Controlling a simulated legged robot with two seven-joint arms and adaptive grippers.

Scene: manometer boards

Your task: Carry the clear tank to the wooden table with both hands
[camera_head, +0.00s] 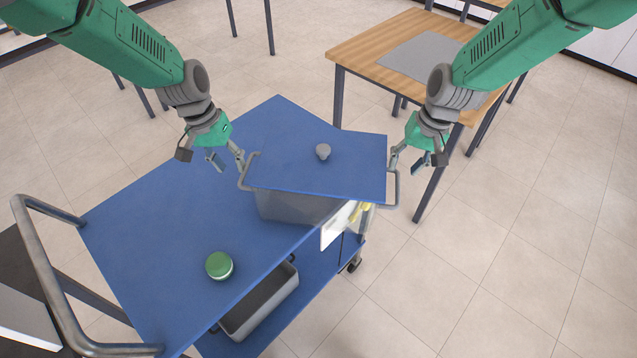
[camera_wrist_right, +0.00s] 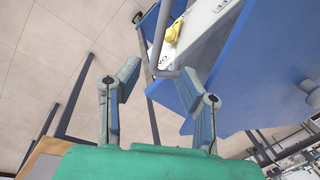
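The clear tank (camera_head: 290,207) stands on the far right end of the blue cart (camera_head: 160,215). A blue lid (camera_head: 290,172) with a grey knob (camera_head: 323,151) covers it and hides most of it. A grey bar handle sticks out at each side. My left gripper (camera_head: 226,161) has its fingers apart at the left handle (camera_head: 245,175); I cannot tell whether they touch. My right gripper (camera_head: 413,161) is above the right handle (camera_head: 395,189). In the right wrist view its fingers (camera_wrist_right: 160,75) are spread, with the handle bar (camera_wrist_right: 163,71) between the tips.
The wooden table (camera_head: 350,50) with a grey mat (camera_head: 420,55) stands behind to the right, with a floor gap before it. A green-lidded jar (camera_head: 218,265) is on the cart. A grey bin (camera_head: 260,300) sits on its lower shelf. A white panel (camera_head: 337,226) shows beside the tank.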

